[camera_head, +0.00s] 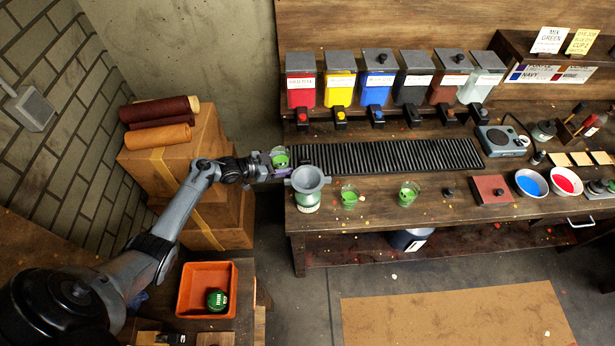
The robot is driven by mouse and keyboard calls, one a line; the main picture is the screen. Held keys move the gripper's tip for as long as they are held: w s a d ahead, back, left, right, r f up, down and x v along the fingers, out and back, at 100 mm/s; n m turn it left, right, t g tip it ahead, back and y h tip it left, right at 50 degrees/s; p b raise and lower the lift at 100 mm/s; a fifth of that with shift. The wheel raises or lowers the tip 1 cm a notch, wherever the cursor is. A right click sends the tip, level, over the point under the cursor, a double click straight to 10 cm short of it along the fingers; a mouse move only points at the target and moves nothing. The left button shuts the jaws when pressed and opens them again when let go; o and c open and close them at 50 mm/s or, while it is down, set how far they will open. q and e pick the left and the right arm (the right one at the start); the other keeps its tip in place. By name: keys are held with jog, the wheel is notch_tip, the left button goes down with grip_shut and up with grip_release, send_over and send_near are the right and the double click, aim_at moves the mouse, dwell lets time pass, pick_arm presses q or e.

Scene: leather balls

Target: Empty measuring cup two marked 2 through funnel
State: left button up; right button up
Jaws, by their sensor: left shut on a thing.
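My left gripper (283,172) is shut on a small clear measuring cup (280,157) with green in it. It holds the cup just left of and behind the funnel, near the left end of the bench. The grey funnel (308,179) sits on a pale container (307,204) with a green label. Two more clear cups with green in them stand on the bench to the right, one nearer (349,197) and one farther (408,194). I cannot read a number on any cup. My right gripper is out of view.
Several coloured dispensers line the back of the bench (450,203), behind a black ribbed mat (390,156). An orange tray (233,285) holding a green round thing is low at the left.

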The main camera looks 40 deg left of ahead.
aim_at(287, 162)
pick_arm(q)
jog(key=shift+d+r+m+y+p, duration=0.25)
jog(key=shift+m+y+p, duration=0.05)
jog(key=shift+y+p, duration=0.1)
jog(key=shift+d+r+y+p, duration=0.2)
jog(key=shift+r+y+p, duration=0.1)
jog(key=shift+r+p, duration=0.4)
jog(key=shift+d+r+m+y+p, duration=0.35)
jog(key=shift+r+m+p, duration=0.35)
jog(key=shift+p, duration=0.3)
jog(key=shift+d+r+m+y+p, duration=0.35)
jog(key=shift+r+p, duration=0.25)
jog(key=shift+r, duration=0.2)
jog(key=shift+d+r+m+y+p, duration=0.25)
jog(key=shift+d+r+y+p, duration=0.15)
jog(key=shift+r+p, duration=0.3)
jog(key=shift+d+r, duration=0.1)
jog(key=shift+r, duration=0.3)
jog(key=shift+r+m+y, duration=0.1)
jog(key=shift+m+y, duration=0.2)
jog(key=shift+d+r+m+y+b, duration=0.1)
jog(key=shift+r+m+y+b, duration=0.3)
jog(key=shift+y+b, duration=0.1)
jog(key=shift+f+b, duration=0.1)
jog(key=shift+b, duration=0.2)
jog(key=shift+f+m+b, duration=0.1)
jog(key=shift+m+b, duration=0.2)
jog(key=shift+b, duration=0.1)
